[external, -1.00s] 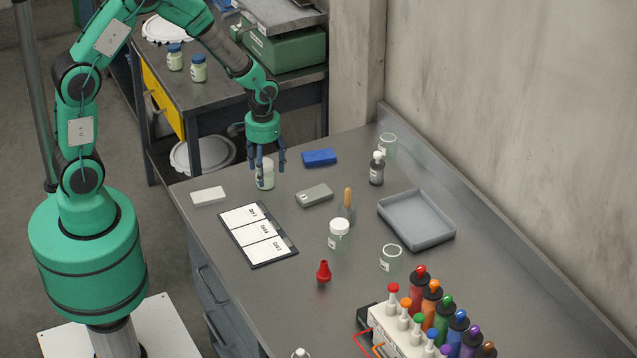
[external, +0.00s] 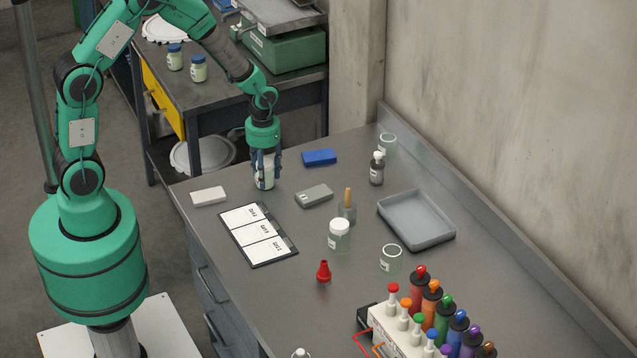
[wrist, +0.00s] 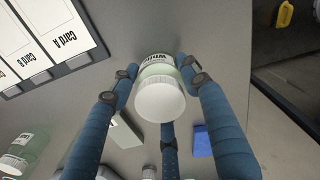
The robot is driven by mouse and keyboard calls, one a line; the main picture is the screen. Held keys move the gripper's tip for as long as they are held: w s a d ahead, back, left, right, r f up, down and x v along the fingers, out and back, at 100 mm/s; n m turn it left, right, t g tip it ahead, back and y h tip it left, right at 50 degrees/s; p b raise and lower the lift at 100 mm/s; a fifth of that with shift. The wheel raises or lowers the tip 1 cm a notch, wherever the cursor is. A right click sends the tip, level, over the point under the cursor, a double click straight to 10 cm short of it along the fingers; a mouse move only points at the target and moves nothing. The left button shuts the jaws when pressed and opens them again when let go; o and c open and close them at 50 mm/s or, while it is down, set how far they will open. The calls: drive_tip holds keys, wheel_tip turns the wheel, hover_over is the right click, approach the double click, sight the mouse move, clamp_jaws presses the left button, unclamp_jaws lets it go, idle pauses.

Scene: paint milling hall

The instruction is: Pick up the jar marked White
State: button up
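The jar marked White (wrist: 160,98) has a white lid, a pale green body and a label that reads "White". It stands upright on the grey bench near its far left end, and it also shows in the external view (external: 264,180). My gripper (external: 266,172) points down over the jar with its blue fingers around it. In the wrist view my gripper (wrist: 160,80) has a finger close at each side of the jar and a third behind the lid. I cannot tell whether the fingertips press on the glass.
A white block (external: 208,196), a card board (external: 258,234), a grey box (external: 314,195) and a blue block (external: 319,157) lie near the jar. Another white-lidded jar (external: 339,236), a dark bottle (external: 377,168) and a grey tray (external: 416,220) stand further right.

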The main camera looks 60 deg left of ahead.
sight(265, 163)
drive_tip(key=shift+c, duration=0.7)
drive_tip(key=shift+r, duration=0.15)
drive_tip(key=shift+r+p, duration=0.3)
drive_tip(key=shift+r, duration=0.3)
wheel_tip(265, 163, up, 2)
drive_tip(key=shift+r+p, duration=0.2)
drive_tip(key=shift+p, duration=0.15)
drive_tip(key=s, duration=0.5)
drive_tip(key=s+p, duration=0.1)
drive_tip(key=s, duration=0.4)
drive_tip(key=s+r+p, duration=0.1)
drive_tip(key=s, duration=0.5)
drive_tip(key=shift+d, duration=0.15)
